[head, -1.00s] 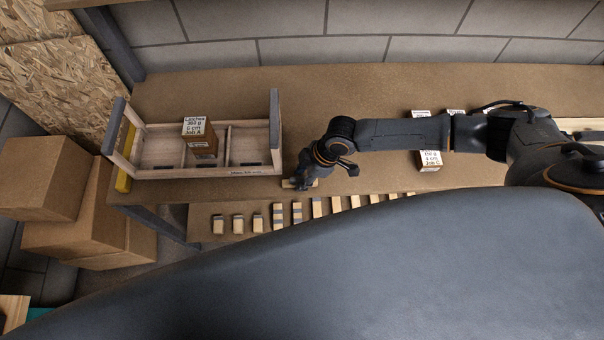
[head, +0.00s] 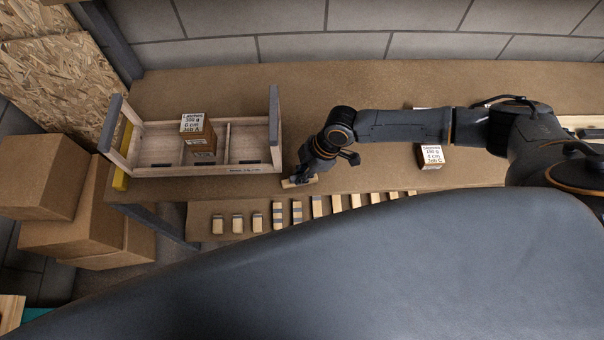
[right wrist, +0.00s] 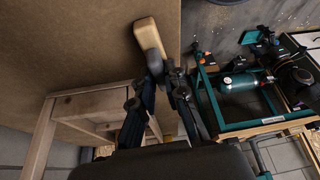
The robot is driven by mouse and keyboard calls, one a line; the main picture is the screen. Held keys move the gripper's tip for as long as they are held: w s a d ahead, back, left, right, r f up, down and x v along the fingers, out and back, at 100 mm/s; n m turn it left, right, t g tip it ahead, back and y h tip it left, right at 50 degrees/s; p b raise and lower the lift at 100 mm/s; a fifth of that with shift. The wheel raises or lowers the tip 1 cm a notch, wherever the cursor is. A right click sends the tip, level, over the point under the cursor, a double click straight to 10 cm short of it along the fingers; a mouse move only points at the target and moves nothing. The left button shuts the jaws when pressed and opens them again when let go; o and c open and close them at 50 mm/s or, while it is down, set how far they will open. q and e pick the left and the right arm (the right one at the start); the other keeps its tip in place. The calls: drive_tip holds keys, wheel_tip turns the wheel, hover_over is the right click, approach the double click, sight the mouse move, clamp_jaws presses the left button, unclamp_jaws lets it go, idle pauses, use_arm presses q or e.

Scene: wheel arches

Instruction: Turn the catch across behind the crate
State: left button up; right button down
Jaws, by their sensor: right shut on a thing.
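The open wooden crate (head: 250,171) stands at the left end of the bench, with upright end boards and dividers inside. The catch (head: 288,184) is a small pale wooden bar on the bench just right of the crate, near the front edge. My right gripper (head: 308,180) is down at the catch and shut on it, hiding part of it. In the right wrist view the catch (right wrist: 147,33) sticks out past the closed fingertips (right wrist: 160,68), with a grey part by them. My left gripper is not in view.
A labelled box (head: 198,133) sits in the crate. Another labelled box (head: 431,157) stands by my right arm. Several small wooden blocks (head: 278,214) line a lower shelf in front. A yellow bar (head: 122,170) lies by the crate's left end. The bench behind is clear.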

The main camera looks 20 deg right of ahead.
drive_tip(key=n+b, duration=0.1)
drive_tip(key=n+g+b, duration=0.1)
drive_tip(key=n+b, duration=0.1)
drive_tip(key=shift+w+f+n+g, duration=0.15)
drive_tip(key=shift+f+n+g, duration=0.05)
drive_tip(key=shift+n+g, duration=0.1)
drive_tip(key=n+b, duration=0.1)
drive_tip(key=n, duration=0.1)
drive_tip(key=n+g+b, duration=0.1)
drive_tip(key=n+b, duration=0.1)
drive_tip(key=shift+w+a+r+n+g+h, duration=0.1)
drive_tip(key=shift+n+g+h, duration=0.2)
drive_tip(key=shift+h, duration=0.1)
drive_tip(key=n+g+h+b, duration=0.1)
drive_tip(key=n+b, duration=0.1)
drive_tip(key=n, duration=0.2)
drive_tip(key=shift+a, duration=0.1)
drive_tip(key=shift+w+r+n+g+h+b, duration=0.15)
drive_tip(key=shift+n+h+b, duration=0.25)
drive_tip(key=shift+n, duration=0.55)
drive_tip(key=shift+s+f+n+g+h+b, duration=0.1)
drive_tip(key=shift+n+g+h+b, duration=0.25)
drive_tip(key=shift+n, duration=0.6)
drive_tip(key=shift+r, duration=0.1)
drive_tip(key=c, duration=1.4)
unclamp_jaws()
drive_tip(key=shift+o, duration=0.2)
drive_tip(key=shift+w+r, duration=0.1)
